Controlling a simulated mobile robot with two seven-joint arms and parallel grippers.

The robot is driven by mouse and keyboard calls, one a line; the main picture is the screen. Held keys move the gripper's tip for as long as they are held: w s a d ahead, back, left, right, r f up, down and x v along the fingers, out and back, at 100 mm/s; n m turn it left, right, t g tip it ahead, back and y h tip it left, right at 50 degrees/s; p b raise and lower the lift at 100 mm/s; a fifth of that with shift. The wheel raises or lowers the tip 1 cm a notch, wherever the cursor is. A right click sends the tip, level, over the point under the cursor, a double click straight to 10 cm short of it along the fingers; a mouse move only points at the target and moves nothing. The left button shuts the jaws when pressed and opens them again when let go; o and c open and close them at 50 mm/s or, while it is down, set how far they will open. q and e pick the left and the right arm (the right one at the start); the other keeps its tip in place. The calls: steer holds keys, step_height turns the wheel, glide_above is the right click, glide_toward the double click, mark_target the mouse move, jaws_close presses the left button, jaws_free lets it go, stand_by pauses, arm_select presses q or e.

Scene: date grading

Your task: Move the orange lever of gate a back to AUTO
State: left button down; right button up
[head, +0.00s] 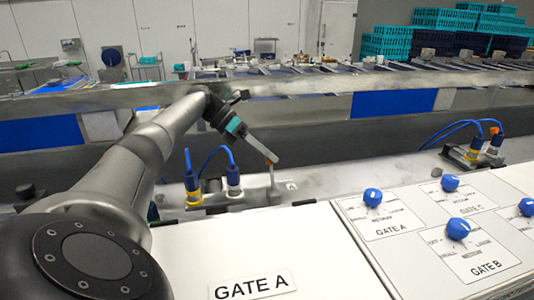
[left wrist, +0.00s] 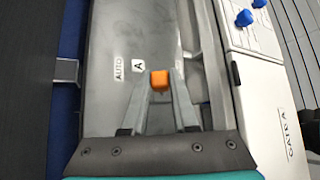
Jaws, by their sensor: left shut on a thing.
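The orange lever (head: 271,161) of gate a stands on the metal housing behind the white GATE A panel in the head view. Its orange tip (left wrist: 160,80) shows in the left wrist view between my left fingertips. My left gripper (head: 268,157) reaches down to the lever from the upper left and is shut on it. In the left wrist view my left gripper (left wrist: 160,88) has a finger on each side of the tip. The AUTO label (left wrist: 119,70) and the A label (left wrist: 138,66) lie on the metal plate, left of the lever. The lower lever is mostly hidden there.
Blue cables and connectors (head: 233,178) stand just left of the lever. The white GATE A panel (head: 330,265) is in front. The control panel with the blue gate A knob (head: 372,197) is at right. A long metal rail (head: 300,84) runs behind.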

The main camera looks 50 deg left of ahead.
arm_select(q)
steer(key=shift+f, duration=0.1)
stand_by(0.6)
steer(key=c, duration=0.7)
jaws_free()
steer(key=shift+a, duration=0.1)
steer(key=shift+r, duration=0.55)
step_height(320, 180, up, 8)
steer(key=shift+r, duration=0.2)
steer(key=shift+r+p, duration=1.85)
steer(key=shift+r, duration=3.4)
